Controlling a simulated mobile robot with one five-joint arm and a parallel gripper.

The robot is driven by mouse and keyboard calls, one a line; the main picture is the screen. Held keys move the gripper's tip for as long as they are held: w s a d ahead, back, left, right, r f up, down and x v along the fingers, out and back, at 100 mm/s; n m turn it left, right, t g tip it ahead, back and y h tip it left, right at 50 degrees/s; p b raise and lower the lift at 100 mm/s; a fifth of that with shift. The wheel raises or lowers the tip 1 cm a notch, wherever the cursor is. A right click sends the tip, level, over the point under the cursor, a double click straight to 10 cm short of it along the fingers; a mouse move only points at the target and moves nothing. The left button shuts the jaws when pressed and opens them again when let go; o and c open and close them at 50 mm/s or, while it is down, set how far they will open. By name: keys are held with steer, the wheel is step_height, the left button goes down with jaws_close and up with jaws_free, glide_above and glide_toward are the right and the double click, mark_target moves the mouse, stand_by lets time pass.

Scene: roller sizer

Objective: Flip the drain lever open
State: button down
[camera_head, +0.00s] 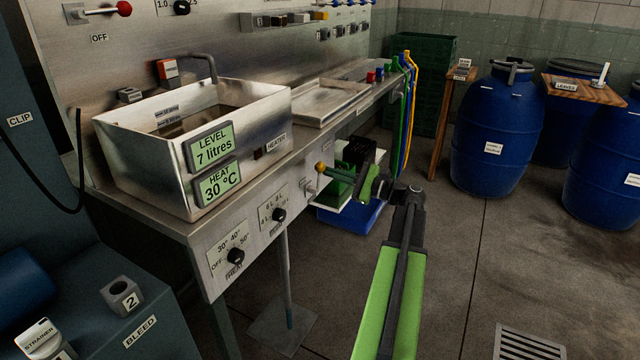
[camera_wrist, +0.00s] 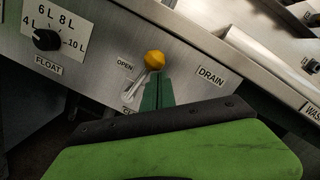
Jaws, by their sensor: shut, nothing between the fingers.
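The drain lever (camera_wrist: 153,61) has a yellow ball knob on a pale metal shaft, on the steel front panel beside a DRAIN label. Its shaft leans up and to the right from its slot, with the knob near the OPEN label; the lower label, starting with CL, is partly hidden by my arm. The knob also shows in the head view (camera_head: 320,166). My gripper (camera_wrist: 158,76) is shut and empty, its dark green fingers just below the knob and right of the shaft. I cannot tell whether they touch it. In the head view my gripper (camera_head: 331,173) reaches the panel from the right.
The FLOAT dial (camera_wrist: 46,39) is left of the lever. The steel tank (camera_head: 145,160) stands above the panel, its displays reading 7 litres and 30 °C. A blue bin (camera_head: 345,214) sits under the bench. Blue barrels (camera_head: 497,130) stand at right; floor between is clear.

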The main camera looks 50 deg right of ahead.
steer(key=shift+f, duration=0.1)
steer(key=d+f+b, duration=0.3)
steer(key=f+b, duration=0.1)
steer(key=r+v, duration=0.1)
steer(key=v, duration=0.8)
steer(key=shift+s+d+r, duration=0.2)
steer(key=shift+s+r, duration=0.05)
steer(key=shift+s, duration=0.1)
steer(key=shift+s, duration=0.1)
